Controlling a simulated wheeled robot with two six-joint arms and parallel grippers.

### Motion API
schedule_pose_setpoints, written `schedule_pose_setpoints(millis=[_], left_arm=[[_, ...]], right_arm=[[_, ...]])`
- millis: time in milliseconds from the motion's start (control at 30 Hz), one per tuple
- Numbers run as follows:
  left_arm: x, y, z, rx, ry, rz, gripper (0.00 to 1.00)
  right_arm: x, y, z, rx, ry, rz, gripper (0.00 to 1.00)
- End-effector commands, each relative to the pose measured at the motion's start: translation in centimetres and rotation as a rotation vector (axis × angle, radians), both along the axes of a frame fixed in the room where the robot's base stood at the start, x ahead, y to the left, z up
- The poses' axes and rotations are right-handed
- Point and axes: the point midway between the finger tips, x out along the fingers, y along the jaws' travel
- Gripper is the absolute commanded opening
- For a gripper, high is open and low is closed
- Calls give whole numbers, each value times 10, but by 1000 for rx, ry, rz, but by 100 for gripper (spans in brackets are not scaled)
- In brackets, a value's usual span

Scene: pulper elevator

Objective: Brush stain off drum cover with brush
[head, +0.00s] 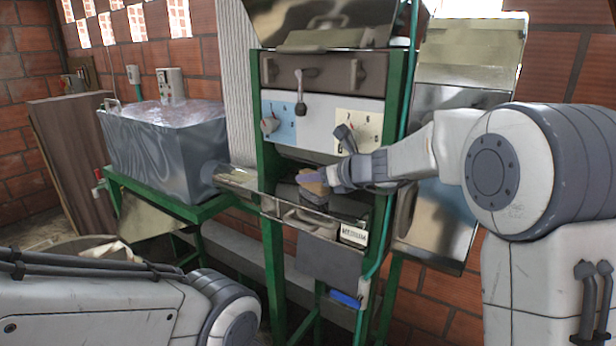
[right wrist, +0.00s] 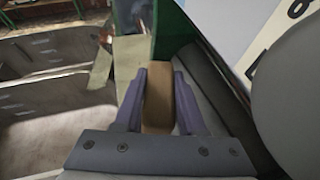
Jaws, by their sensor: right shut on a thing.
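My right gripper (head: 322,178) reaches in from the right, just below the machine's dial panel. It is shut on a brown, block-shaped brush (head: 311,180). In the right wrist view the brush (right wrist: 158,100) sits between the two purple fingers of the gripper (right wrist: 159,82). A dark grey curved surface (right wrist: 215,85), seemingly the drum cover, lies right beside the brush in that view. I cannot tell whether the bristles touch it. No stain can be made out; the gripper and brush hide part of the area. My left forearm shows at lower left, but its gripper is out of view.
The green machine frame (head: 269,240) stands around the work area. The panel's knob and lever (head: 346,138) are close above my right gripper. A metal tank (head: 165,137) stands on a green stand at left. A metal chute (head: 237,178) juts out left of the gripper.

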Motion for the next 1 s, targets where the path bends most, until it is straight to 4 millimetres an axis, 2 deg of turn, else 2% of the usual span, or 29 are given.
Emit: schedule_pose_setpoints(millis=[233, 1000], left_arm=[[0, 0, -7, 0, 0, 0, 87], [0, 0, -13, 0, 0, 0, 87]], right_arm=[[-11, -16, -2, 0, -3, -2, 0], [-32, -45, -4, -2, 2, -1, 0]])
